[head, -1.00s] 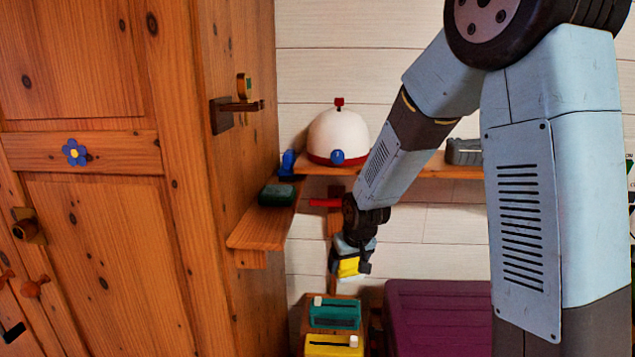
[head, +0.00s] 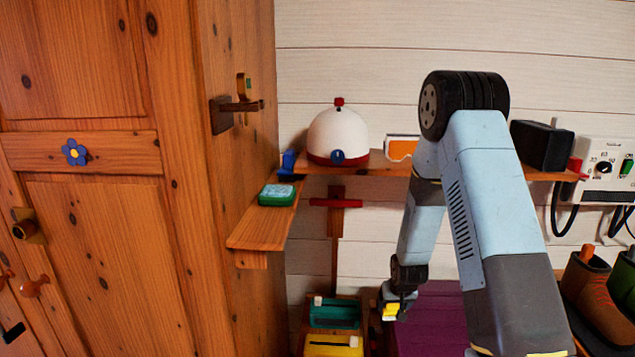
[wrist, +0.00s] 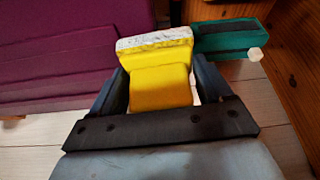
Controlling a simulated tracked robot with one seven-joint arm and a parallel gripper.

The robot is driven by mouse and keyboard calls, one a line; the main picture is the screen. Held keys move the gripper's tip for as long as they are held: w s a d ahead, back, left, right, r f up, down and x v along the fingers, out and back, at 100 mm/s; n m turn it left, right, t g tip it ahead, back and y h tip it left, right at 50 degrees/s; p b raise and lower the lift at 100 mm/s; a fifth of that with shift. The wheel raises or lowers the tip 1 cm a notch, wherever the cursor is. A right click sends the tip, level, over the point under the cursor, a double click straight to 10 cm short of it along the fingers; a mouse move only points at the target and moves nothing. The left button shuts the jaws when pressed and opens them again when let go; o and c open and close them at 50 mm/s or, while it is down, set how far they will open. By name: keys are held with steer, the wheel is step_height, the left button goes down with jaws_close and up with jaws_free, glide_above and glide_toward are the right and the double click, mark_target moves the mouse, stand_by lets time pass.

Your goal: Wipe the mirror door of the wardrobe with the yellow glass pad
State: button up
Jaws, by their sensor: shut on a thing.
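My gripper (head: 398,296) is low at the centre right in the head view, in front of the purple chest. It is shut on the yellow glass pad (head: 390,311), which is a yellow block with a pale, speckled face. In the wrist view the pad (wrist: 160,85) sits between the two fingers (wrist: 160,98), its pale face pointing away from my wrist. The wooden wardrobe (head: 90,230) fills the left of the head view, with panelled doors and a blue flower. No mirror surface shows in either view.
A small shelf (head: 262,230) juts from the wardrobe's side, bearing a green pad (head: 277,195). A teal box (head: 335,313) and yellow box (head: 334,346) stand low, left of the purple chest (head: 440,300). Boots (head: 590,290) stand at right. A wall shelf (head: 375,163) holds a white dome.

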steer(key=w+r+m, duration=0.1)
steer(key=w+r, duration=0.2)
steer(key=r, duration=0.3)
steer(key=w+r+m+h, duration=0.1)
steer(key=w+r, duration=0.2)
steer(key=r, duration=0.3)
steer(key=w+r+m, duration=0.1)
steer(key=w+r, duration=0.2)
steer(key=r, duration=0.3)
steer(key=s+f+n, duration=0.1)
steer(key=s+f, duration=0.2)
steer(key=f, duration=0.3)
steer(key=s+f+n, duration=0.1)
steer(key=s+f, duration=0.2)
steer(key=f, duration=0.3)
steer(key=s+f+n+y, duration=0.1)
steer(key=s+f, duration=0.2)
steer(key=f, duration=0.3)
steer(key=shift+s+f, duration=0.1)
